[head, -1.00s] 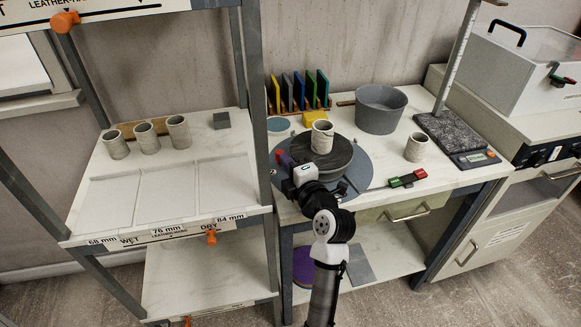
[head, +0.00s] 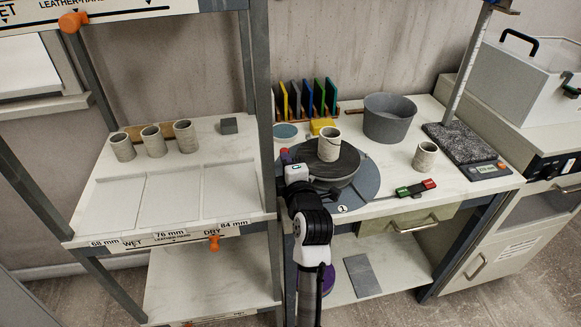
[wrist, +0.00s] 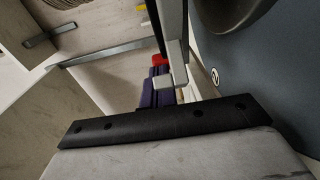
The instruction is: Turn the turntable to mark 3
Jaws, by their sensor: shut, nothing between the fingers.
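The turntable (head: 340,172) is a dark round disc on a wider blue-grey round plate (head: 365,188). A pale clay cup (head: 329,142) stands upright on the disc. One round white mark (head: 342,208) shows at the plate's front edge; its number is too small to read surely. My gripper (head: 286,154) is shut and empty, at the left edge of the turntable; I cannot tell whether it touches. In the wrist view my purple, red-tipped fingers (wrist: 157,80) are left of the plate (wrist: 265,85), and the dark disc (wrist: 235,10) is cut off at top right.
A grey bucket (head: 388,122), a yellow block (head: 321,126) and colored upright slabs (head: 307,100) stand behind. Another cup (head: 425,156) and a red-green bar (head: 416,188) are on the right. A shelf post (head: 262,120) stands close on the left.

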